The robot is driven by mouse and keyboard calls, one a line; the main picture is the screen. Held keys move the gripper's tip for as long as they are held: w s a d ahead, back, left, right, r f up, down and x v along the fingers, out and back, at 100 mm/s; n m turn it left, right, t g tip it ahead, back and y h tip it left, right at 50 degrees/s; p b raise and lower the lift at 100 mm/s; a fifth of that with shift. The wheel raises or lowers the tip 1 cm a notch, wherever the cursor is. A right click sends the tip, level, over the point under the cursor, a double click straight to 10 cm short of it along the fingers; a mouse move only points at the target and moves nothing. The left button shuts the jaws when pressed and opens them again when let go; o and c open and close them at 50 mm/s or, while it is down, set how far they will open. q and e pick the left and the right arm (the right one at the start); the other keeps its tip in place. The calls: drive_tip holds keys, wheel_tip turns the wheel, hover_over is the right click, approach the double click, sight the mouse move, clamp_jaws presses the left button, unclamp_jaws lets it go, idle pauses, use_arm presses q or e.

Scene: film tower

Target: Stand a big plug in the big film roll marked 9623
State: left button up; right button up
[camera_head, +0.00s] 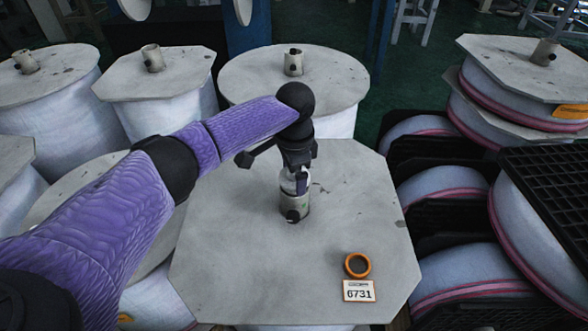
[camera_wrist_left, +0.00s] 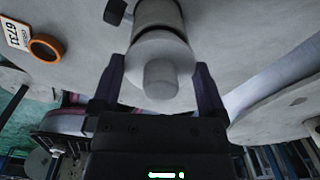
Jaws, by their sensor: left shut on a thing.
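A pale plug with a wide round flange and a narrower stub (camera_wrist_left: 161,78) is between the two fingers of my left gripper (camera_wrist_left: 160,92). In the head view my left gripper (camera_head: 296,180) is shut on it, right above a grey upright sleeve (camera_head: 294,207) with a dark side knob. The sleeve stands in the middle of a big film roll's grey octagonal top (camera_head: 230,265). The plug is upright and in line with the sleeve; I cannot tell how deep it sits. This roll's label (camera_head: 359,291) reads 6731. No label reading 9623 shows. My right gripper is out of view.
An orange ring (camera_head: 357,265) lies beside the label. More big rolls with similar sleeves stand behind and left, including one with a round top (camera_head: 250,75). Rolls with pink bands and black racks (camera_head: 555,190) crowd the right side.

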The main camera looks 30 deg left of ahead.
use_arm(q)
drive_tip(key=shift+f, duration=0.7)
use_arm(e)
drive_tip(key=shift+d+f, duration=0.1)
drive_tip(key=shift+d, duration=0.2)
use_arm(q)
drive_tip(key=o, duration=0.9)
drive_tip(key=shift+r, duration=0.2)
wheel_tip(320, 180, up, 10)
drive_tip(key=p, duration=0.4)
drive_tip(key=shift+d+f+p, duration=0.15)
drive_tip(key=shift+f+p, duration=0.05)
drive_tip(key=shift+p, duration=0.2)
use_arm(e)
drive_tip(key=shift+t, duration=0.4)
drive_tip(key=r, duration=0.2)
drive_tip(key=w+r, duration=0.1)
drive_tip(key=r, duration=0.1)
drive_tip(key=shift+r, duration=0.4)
use_arm(q)
drive_tip(key=shift+s+f, duration=0.1)
drive_tip(key=shift+s, duration=0.05)
